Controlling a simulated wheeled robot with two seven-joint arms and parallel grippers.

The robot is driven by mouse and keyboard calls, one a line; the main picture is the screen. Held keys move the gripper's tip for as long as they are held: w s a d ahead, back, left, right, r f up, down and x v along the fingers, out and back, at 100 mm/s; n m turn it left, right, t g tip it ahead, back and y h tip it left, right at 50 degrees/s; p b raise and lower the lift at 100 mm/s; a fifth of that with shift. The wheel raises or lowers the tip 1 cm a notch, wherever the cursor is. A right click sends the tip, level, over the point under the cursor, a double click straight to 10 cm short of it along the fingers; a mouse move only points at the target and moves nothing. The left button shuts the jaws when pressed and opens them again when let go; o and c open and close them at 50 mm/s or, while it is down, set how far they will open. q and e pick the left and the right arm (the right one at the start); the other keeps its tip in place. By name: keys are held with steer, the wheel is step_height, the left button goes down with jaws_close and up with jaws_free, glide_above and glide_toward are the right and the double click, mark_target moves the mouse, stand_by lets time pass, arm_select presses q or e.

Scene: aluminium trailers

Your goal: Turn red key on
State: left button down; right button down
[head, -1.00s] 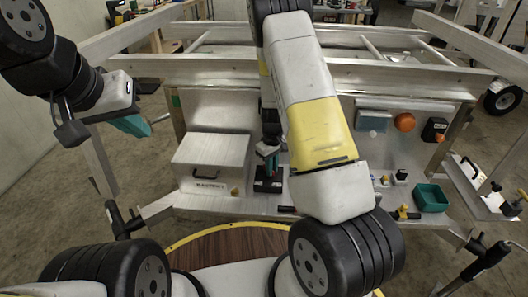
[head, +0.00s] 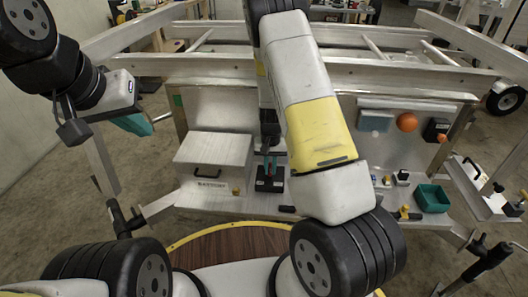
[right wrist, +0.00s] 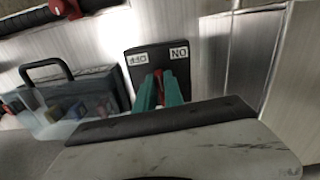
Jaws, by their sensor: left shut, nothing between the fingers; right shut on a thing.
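The red key (right wrist: 158,80) shows in the right wrist view between the teal fingers of my right gripper (right wrist: 161,85). It stands on a black switch plate (right wrist: 140,60) with an OFF label on the left and an ON label, upside down, on the right. In the head view my right gripper (head: 269,160) is over the black switch box (head: 270,185), and the key is too small to make out there. My right gripper is shut on the key; its fingers partly cover it. My left gripper (head: 134,125) is shut and empty at the far left, well away from the switch.
A metal battery box (head: 212,165) stands left of the switch. A green tray (head: 432,198), an orange lamp (head: 407,122) and small knobs are on the right. A clear case with a black handle (right wrist: 68,98) lies beside the switch in the right wrist view.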

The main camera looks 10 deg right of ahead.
steer(key=m, duration=0.5)
steer(key=shift+w+a+m, duration=0.2)
steer(key=shift+a+m, duration=0.1)
steer(key=shift+a, duration=0.1)
steer(key=shift+w+a+m, duration=0.1)
steer(key=shift+w+m, duration=0.05)
steer(key=shift+m, duration=0.9)
steer(key=shift+w+a+m, duration=0.1)
steer(key=shift+m, duration=0.95)
steer(key=c, duration=1.4)
jaws_free()
steer(key=shift+c, duration=0.2)
steer(key=shift+r, duration=0.15)
step_height(320, 180, up, 8)
steer(key=shift+f, duration=0.2)
